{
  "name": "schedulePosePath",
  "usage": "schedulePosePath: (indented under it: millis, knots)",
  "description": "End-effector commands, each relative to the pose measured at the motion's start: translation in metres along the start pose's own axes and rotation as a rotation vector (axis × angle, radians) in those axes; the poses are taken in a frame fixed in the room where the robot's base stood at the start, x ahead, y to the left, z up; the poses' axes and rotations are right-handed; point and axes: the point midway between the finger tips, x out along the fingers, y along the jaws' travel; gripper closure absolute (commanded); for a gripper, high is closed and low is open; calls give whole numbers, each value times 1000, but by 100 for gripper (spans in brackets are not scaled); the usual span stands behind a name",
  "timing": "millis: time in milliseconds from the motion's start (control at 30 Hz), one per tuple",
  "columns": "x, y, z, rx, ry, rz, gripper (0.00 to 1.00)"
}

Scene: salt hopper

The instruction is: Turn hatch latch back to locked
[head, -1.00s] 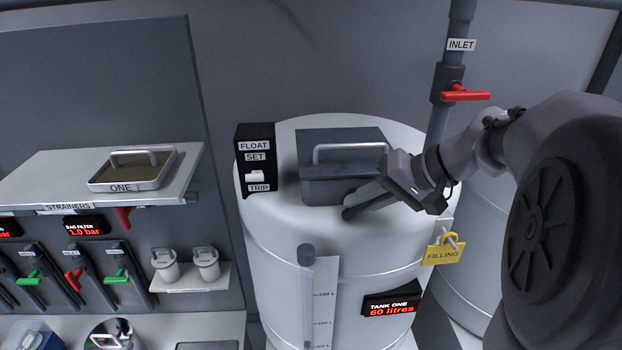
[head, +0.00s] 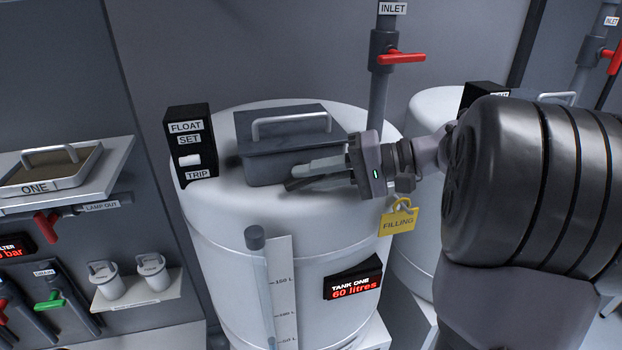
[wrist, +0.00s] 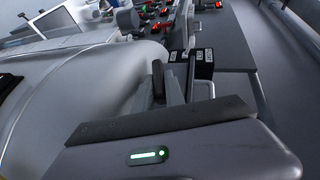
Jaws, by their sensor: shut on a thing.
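The hatch (head: 262,165) is a dark grey box-shaped lid with a pale bar handle (head: 290,122) on top of the white tank one (head: 225,215). It looks closed. My gripper (head: 300,176) reaches in from the right, with its fingers at the hatch's front face, just above the tank top. It is shut on the hatch latch, which the fingers hide almost wholly, so I cannot tell the latch's angle. In the wrist view the fingers (wrist: 174,75) point ahead along the side of the hatch.
A black float switch box (head: 188,125) stands left of the hatch. A yellow FILLING tag (head: 398,222) hangs at the tank's right. The inlet pipe with a red handle (head: 403,57) rises behind. A shelf with a strainer tray (head: 50,170) is at left.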

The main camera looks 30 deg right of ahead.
Motion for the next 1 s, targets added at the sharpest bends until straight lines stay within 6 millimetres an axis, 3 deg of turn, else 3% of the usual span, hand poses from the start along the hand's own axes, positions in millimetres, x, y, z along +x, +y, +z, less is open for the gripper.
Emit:
schedulePosePath:
  millis: [367,400,500,867,1000]
  knots:
    - [0,1,0,2,-2,-1,100]
    - [0,1,0,2,-2,-1,80]
    - [0,1,0,2,-2,-1,64]
    - [0,0,0,-1,-1,4,64]
    - [-2,-10,0,-50,-1,115,64]
